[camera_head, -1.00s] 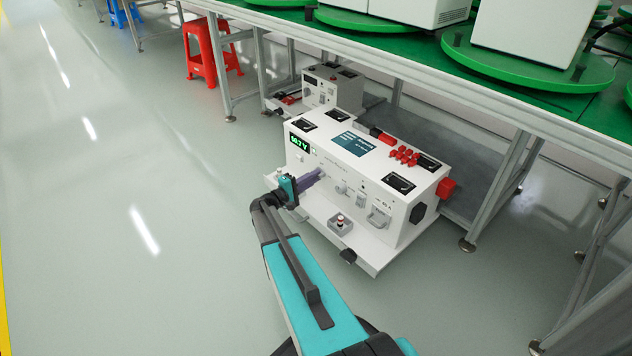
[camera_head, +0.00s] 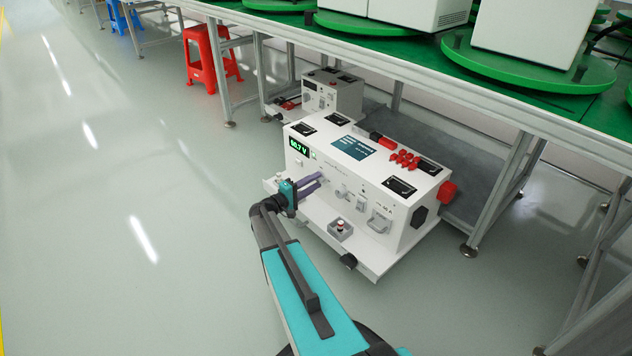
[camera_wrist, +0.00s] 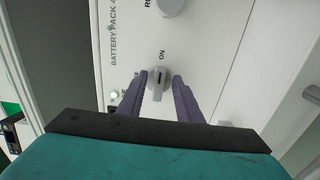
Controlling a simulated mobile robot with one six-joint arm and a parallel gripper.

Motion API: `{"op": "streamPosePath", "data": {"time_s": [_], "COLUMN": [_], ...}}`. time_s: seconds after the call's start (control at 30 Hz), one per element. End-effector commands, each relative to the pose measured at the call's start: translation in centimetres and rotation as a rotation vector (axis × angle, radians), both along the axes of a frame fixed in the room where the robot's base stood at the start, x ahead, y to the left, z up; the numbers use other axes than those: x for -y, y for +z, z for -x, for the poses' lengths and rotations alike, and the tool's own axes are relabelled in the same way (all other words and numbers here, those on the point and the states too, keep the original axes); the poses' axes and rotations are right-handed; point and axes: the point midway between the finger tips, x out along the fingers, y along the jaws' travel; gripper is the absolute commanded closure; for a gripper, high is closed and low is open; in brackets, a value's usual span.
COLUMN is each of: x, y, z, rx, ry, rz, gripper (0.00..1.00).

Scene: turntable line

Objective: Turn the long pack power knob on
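The long pack (camera_head: 360,177) is a white box with a lit green voltage display (camera_head: 298,146) on its front. In the wrist view, a small grey knob (camera_wrist: 159,82) with a dark line on its face sits on the white panel, below the printed word "ON" (camera_wrist: 162,55). My gripper (camera_wrist: 161,77) is open, with one purple finger on each side of the knob and a small gap showing. In the head view, my gripper (camera_head: 323,180) reaches the left part of the pack's front. The knob cannot be made out there.
Another round knob (camera_wrist: 171,6) is at the top of the wrist view. A lit lamp (camera_wrist: 114,95) is left of the knob. In the head view, a smaller white unit (camera_head: 332,92) stands behind the pack, under the green-topped table (camera_head: 420,45). The floor at left is clear.

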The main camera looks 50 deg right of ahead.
Motion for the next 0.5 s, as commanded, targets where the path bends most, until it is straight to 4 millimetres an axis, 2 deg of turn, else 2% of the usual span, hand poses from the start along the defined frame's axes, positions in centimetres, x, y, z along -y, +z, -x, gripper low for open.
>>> {"op": "streamPosePath", "data": {"time_s": [0.27, 0.5], "x": [-0.1, -1.5], "y": [0.1, 0.3], "z": [-0.2, -0.3], "rx": [-0.001, -0.001], "ry": [0.004, 0.005], "rz": [0.001, 0.001], "gripper": [0.68, 0.68]}}
